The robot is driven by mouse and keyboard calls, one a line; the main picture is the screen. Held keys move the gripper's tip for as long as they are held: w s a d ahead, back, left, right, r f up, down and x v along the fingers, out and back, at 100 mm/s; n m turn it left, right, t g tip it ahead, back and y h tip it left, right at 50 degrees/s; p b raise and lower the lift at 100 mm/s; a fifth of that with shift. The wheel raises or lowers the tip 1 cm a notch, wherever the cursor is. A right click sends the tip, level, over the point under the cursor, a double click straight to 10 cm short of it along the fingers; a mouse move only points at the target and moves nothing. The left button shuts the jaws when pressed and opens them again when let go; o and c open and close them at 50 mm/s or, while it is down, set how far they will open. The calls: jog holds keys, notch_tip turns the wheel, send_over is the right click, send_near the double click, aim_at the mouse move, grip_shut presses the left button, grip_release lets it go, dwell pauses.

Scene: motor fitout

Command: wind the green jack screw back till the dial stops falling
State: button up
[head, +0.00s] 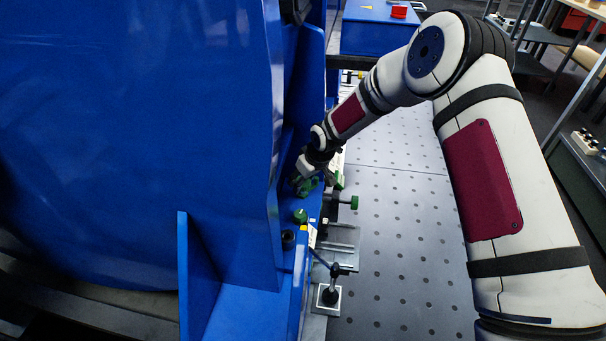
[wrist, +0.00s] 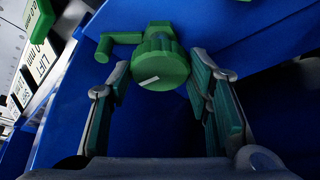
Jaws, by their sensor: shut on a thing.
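The green jack screw (wrist: 162,66) has a round ribbed head with a white mark and a crank-like arm pointing left in the wrist view. My gripper (wrist: 157,78) has a finger on each side of that head and is shut on it. In the head view my gripper (head: 308,174) reaches down beside the blue motor frame, at a green part (head: 305,187) that it partly hides. A small stand on a square base (head: 329,298) is in front. I cannot make out a dial face or reading in either view.
The large blue motor housing (head: 130,130) fills the left. Another green knob (head: 300,216) and a green-ended screw (head: 353,202) sit close by. White labels (wrist: 38,72) line the blue edge. The perforated grey plate (head: 395,240) on the right is mostly clear.

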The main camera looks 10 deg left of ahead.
jog(key=n, duration=0.2)
jog(key=n+g+y+p, duration=0.1)
jog(key=n, duration=0.1)
jog(key=shift+w+d+n, duration=0.1)
jog(key=shift+w+n, duration=0.05)
jog(key=shift+n, duration=0.15)
jog(key=n+g+b, duration=0.1)
jog(key=n+g, duration=0.1)
jog(key=n, duration=0.2)
jog(key=shift+w, duration=0.1)
jog(key=shift+n, duration=0.4)
jog(key=o, duration=1.1)
jog(key=shift+o, duration=0.2)
jog(key=v, duration=1.2)
